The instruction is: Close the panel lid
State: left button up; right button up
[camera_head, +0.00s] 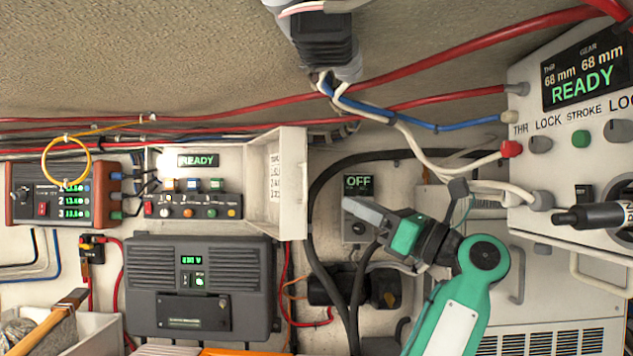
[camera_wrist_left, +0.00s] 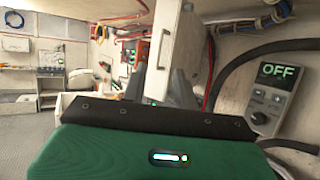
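The panel lid (camera_head: 278,184) is a pale, open door at the right side of the panel box (camera_head: 150,160). Inside the box are a READY display (camera_head: 198,161) and a row of coloured buttons and switches. My left gripper (camera_head: 352,208) is right of the lid, apart from it in the head view. In the left wrist view its two dark fingers (camera_wrist_left: 158,86) are spread with nothing gripped, and the lid (camera_wrist_left: 176,45) rises ahead of them. My right gripper is in neither view.
A grey unit (camera_head: 200,285) sits below the panel box. A small OFF display box (camera_head: 358,208) and a thick black hose (camera_head: 318,215) lie behind my left gripper. A READY control box (camera_head: 575,130) stands at right. Red cables run overhead.

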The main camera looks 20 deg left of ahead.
pick_arm(q)
jog(key=p+x, duration=0.4)
jog(key=x, duration=0.5)
jog(key=shift+a+r, duration=0.2)
jog(key=shift+a, duration=0.15)
grip_shut()
